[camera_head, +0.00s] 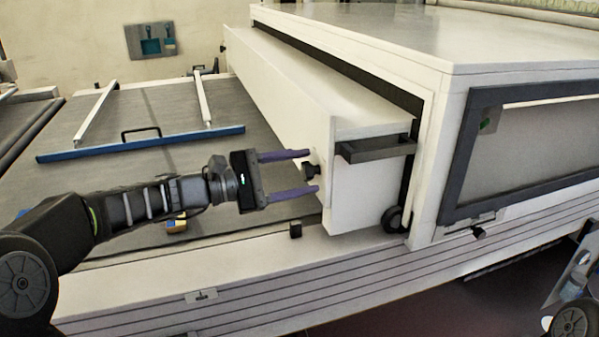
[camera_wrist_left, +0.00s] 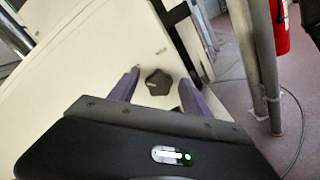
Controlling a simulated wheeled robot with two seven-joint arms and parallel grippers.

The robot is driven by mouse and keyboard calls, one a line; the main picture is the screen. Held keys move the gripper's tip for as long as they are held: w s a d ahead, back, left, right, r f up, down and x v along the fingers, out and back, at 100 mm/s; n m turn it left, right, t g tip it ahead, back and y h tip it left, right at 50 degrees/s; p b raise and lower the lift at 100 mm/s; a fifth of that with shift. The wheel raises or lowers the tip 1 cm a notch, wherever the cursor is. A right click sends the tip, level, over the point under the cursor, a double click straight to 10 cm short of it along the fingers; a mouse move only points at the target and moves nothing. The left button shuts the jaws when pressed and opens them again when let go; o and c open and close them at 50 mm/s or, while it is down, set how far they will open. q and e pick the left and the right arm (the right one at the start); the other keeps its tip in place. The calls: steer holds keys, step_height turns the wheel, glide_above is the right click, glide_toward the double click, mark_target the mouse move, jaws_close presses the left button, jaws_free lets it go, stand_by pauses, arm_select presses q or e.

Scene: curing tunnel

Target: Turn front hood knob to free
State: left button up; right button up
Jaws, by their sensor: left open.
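The front hood knob (camera_head: 311,170) is a small black lobed knob on the near end of the long white hood (camera_head: 352,190). It also shows in the left wrist view (camera_wrist_left: 158,82), on a white panel (camera_wrist_left: 100,70). In the left wrist view the fingers (camera_wrist_left: 155,90) lie on either side of the knob, with gaps. I cannot tell how deep the knob sits between them. My right gripper is not in view.
A blue bar frame (camera_head: 140,143) lies on the grey belt. A small yellow object (camera_head: 177,225) shows behind my left arm.

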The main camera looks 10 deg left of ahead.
arm_select(q)
steer(key=shift+a, duration=0.1)
steer(key=v, duration=0.7)
steer(key=shift+s+a+b, duration=0.25)
steer(key=shift+b, duration=0.05)
